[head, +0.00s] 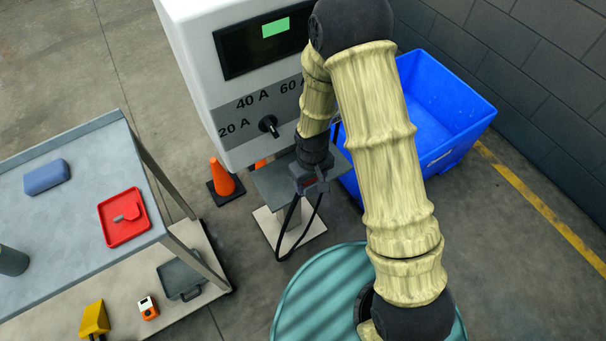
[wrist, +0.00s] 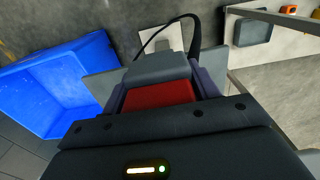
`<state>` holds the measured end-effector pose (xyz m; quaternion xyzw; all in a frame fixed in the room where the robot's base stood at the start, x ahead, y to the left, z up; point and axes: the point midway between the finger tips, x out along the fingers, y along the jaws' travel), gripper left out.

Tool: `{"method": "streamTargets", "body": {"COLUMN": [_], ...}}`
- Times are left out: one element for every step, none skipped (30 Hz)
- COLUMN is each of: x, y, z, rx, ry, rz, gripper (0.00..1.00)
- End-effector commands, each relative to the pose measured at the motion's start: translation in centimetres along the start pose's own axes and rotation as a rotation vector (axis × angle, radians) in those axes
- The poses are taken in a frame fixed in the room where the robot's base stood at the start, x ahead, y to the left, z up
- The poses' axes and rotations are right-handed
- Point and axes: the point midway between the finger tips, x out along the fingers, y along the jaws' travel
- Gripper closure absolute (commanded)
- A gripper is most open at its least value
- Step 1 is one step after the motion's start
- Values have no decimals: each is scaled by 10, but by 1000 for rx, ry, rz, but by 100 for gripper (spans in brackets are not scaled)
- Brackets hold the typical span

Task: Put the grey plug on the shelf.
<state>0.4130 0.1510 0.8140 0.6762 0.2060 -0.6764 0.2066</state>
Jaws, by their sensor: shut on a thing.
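My gripper (head: 312,176) is shut on the grey plug (wrist: 158,68), which shows between the two fingers in the wrist view. The plug has a red part (wrist: 160,95) facing the gripper. A black cable (head: 281,245) hangs from it in a loop and also shows in the wrist view (wrist: 150,38). The grey shelf (head: 268,188) is a small flat plate low in front of the white charger cabinet. In the wrist view the shelf (wrist: 101,86) shows beyond the plug. The plug is over or at the shelf's right part; I cannot tell whether they touch.
The charger cabinet (head: 190,60) has a black knob (head: 268,125) and amp labels. A blue bin (head: 440,105) stands right, an orange cone (head: 222,180) left. A grey cart (head: 70,225) stands at left, and a teal drum (head: 320,295) is in front.

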Motion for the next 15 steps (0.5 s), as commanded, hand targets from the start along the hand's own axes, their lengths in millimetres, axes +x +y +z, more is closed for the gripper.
{"method": "streamTargets", "body": {"x": [-2, -2, -2, -2, -1, -1, -1, -1, -1, -1, 0, 0, 0, 0, 0], "y": [0, -1, -1, -1, -1, -2, -2, -2, -2, -2, -2, -2, -2, -2, -2], "z": [-10, -16, -23, -28, -32, -36, -39, -41, -42, -43, -43, -43, -43, -43, -43], "rx": [-1, -1, -2, -2, -2, -3, -3, -3, -3, -3, -3, -3, -3, -3, -3], "ry": [2, 3, 3, 2, 2, 1, 1, 2, 1, 1, 1, 1, 1, 1, 1], "rz": [0, 0, 0, 0, 0, -1, -1, -1, -1, -1, -1, -1, -1, -1, -1], "gripper": [81, 81, 81, 81, 81, 81, 81, 81, 81, 81, 81, 81, 81, 81, 81]}}
